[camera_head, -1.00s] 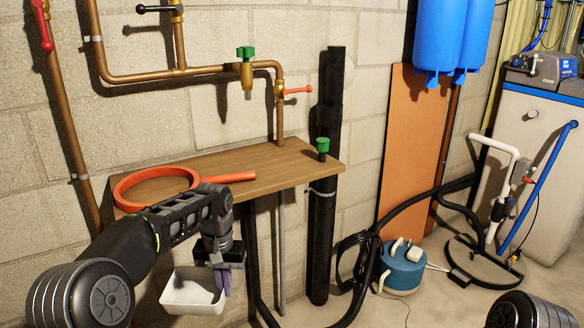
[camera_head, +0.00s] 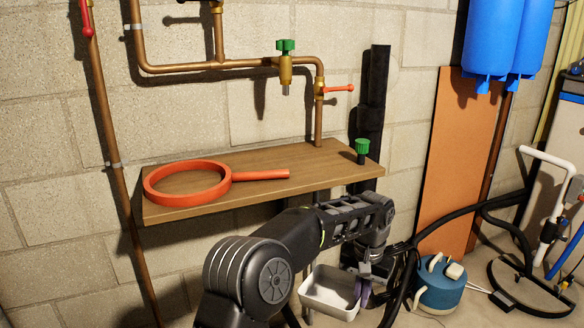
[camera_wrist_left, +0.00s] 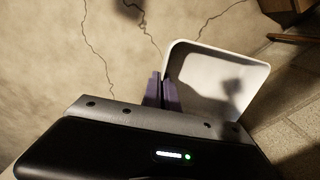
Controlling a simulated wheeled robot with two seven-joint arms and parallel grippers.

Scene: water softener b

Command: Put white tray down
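The white tray (camera_head: 327,288) is a small rectangular open box, below the right part of the wooden shelf in the head view. My left gripper (camera_head: 362,291), with purple fingers, is at the tray's right side. In the left wrist view the fingers (camera_wrist_left: 161,89) are close together on the near left wall of the tray (camera_wrist_left: 212,75), which looks empty. I cannot tell from these views how far the tray is above the floor. My right gripper is out of view.
The wooden shelf (camera_head: 265,178) carries a red ring-shaped tool (camera_head: 187,182) and a green-capped fitting (camera_head: 362,150). Copper pipes (camera_head: 180,70) run along the wall. Black hoses (camera_head: 460,203) and a blue round device (camera_head: 438,285) are on the floor at right.

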